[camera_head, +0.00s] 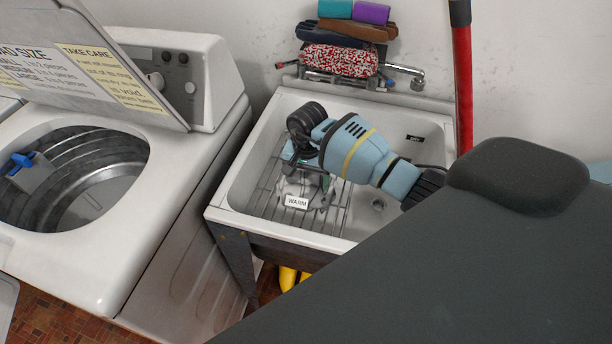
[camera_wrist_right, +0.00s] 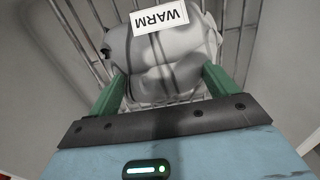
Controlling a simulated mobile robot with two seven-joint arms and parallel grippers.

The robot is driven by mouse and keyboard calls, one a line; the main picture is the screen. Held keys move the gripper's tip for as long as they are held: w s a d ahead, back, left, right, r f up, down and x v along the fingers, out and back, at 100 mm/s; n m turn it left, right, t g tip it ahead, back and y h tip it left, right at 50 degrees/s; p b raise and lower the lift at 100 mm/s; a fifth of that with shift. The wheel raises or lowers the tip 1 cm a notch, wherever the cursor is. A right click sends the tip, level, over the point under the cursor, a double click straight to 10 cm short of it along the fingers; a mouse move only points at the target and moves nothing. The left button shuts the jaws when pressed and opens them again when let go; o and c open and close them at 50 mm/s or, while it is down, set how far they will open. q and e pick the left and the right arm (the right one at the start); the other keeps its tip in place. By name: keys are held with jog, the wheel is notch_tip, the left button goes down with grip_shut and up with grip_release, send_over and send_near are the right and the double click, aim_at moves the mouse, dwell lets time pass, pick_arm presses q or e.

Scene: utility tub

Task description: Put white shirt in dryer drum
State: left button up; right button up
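The white shirt (camera_head: 298,189) is a crumpled bundle with a "WARM" label. It lies on the wire rack in the utility tub. My right gripper (camera_head: 307,168) is down in the tub right over it and partly hides it. In the right wrist view the shirt (camera_wrist_right: 165,72) sits between and just beyond the tips of the two green fingers (camera_wrist_right: 165,85), which stand wide apart. I see no clear squeeze on it. The dryer drum (camera_head: 105,180) is a ribbed metal drum in the open white machine at the left. My left gripper is not in view.
The tub's rim (camera_head: 225,215) surrounds the rack. The raised lid (camera_head: 95,60) stands behind the drum opening. A blue-handled grey item (camera_head: 30,170) is at the drum's left side. Folded cloths (camera_head: 340,60) are stacked behind the tub near the faucet (camera_head: 408,72). A red pole (camera_head: 462,90) stands at right.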

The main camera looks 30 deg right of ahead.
jog(key=shift+o, duration=1.2)
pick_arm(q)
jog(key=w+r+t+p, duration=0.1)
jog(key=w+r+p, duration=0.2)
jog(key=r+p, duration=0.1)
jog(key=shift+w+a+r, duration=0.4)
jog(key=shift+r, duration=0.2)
pick_arm(e)
notch_tip(320, 180, up, 12)
jog(key=shift+r, duration=0.15)
